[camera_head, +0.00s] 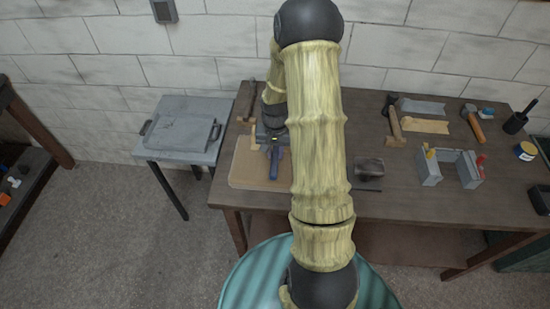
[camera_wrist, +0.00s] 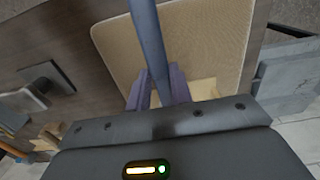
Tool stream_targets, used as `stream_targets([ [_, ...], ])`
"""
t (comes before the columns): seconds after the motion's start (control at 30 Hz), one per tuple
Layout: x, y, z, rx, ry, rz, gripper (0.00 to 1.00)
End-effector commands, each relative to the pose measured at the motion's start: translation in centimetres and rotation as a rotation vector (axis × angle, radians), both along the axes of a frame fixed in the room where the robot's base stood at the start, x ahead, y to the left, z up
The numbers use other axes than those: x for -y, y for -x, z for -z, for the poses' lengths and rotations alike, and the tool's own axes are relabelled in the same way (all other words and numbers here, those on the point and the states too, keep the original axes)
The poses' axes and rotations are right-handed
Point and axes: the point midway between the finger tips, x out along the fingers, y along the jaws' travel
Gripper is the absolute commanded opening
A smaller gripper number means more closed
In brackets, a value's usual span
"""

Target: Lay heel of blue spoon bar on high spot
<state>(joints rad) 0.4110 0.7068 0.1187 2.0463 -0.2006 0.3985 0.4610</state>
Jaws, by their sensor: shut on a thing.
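My gripper (camera_wrist: 160,88) is shut on a blue bar (camera_wrist: 149,40), which runs up between its two purple fingers in the wrist view. In the head view the blue bar (camera_head: 273,164) and gripper are over the tan mat (camera_head: 243,172) at the bench's left end. The bar's far end runs out of the wrist view. I cannot tell whether the bar touches the mat (camera_wrist: 118,45). The bar's held end is partly hidden by the gripper. I cannot make out the high spot.
A dark block (camera_head: 369,167) lies right of the mat, beyond my arm. A grey bracket (camera_head: 430,175) with yellow and red parts and several hammers stand farther right on the bench (camera_head: 400,205). A grey side table (camera_head: 180,150) with a handled panel stands left.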

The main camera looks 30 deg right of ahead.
Motion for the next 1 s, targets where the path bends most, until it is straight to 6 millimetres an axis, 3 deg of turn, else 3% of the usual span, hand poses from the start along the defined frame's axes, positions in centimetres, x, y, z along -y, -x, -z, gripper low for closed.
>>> stream_targets([
  [0.23, -0.2, 0.0, 0.5, -0.003, -0.001, -0.003, 0.00],
  [0.53, -0.4, 0.0, 3.9, -0.003, -0.001, -0.007, 0.00],
  [0.9, -0.1, 0.0, 4.4, 0.000, 0.000, -0.002, 0.00],
  [0.93, -0.1, 0.0, 4.4, 0.000, 0.000, -0.002, 0.25],
  [1.0, -0.1, 0.0, 4.3, -0.001, -0.001, -0.002, 0.39],
])
